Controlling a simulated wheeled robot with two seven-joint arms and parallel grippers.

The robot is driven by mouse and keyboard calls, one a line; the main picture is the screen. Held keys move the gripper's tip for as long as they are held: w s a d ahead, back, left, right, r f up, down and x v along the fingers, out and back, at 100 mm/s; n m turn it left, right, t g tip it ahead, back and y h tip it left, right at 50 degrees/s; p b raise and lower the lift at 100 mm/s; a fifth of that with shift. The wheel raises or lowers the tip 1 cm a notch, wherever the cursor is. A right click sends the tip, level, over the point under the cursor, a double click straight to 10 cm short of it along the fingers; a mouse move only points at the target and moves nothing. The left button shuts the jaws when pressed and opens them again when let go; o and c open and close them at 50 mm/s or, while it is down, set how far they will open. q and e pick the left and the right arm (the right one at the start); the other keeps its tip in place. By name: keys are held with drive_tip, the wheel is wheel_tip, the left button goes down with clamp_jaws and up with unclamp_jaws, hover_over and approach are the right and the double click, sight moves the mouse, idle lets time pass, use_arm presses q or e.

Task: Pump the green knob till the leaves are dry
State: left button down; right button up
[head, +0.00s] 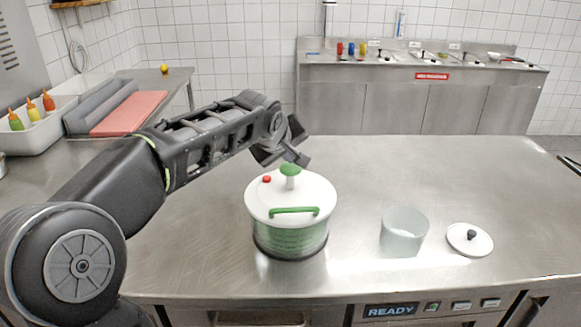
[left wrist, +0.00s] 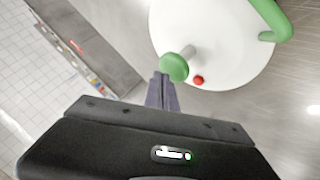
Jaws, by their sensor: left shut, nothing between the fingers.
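A salad spinner (head: 290,237) with a white lid (head: 263,205) stands on the steel table. Its green knob (head: 290,170) stands raised on a pale stem above the lid, and it also shows in the left wrist view (left wrist: 174,67). A red button (head: 267,179) and a green handle (head: 294,210) are on the lid. The leaves cannot be made out through the green-tinted bowl. My left gripper (head: 303,158) is shut and empty, its fingertips close to the knob; I cannot tell whether they touch it. My right gripper is not in view.
A frosted tub (head: 404,232) and a white lid with a dark knob (head: 470,239) lie to the right of the spinner. A white bin with sauce bottles (head: 40,130) and a red board (head: 130,113) are at the left. The table's right side is clear.

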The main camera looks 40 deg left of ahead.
sight(289, 168)
use_arm(q)
drive_tip(key=shift+f+b, duration=1.9)
idle(1.4)
drive_tip(key=shift+r, duration=0.1)
drive_tip(key=shift+r+p, duration=1.35)
drive_tip(key=shift+r, duration=0.8)
drive_tip(key=shift+r, duration=0.1)
drive_tip(key=shift+r+p, duration=1.75)
drive_tip(key=shift+r, duration=0.7)
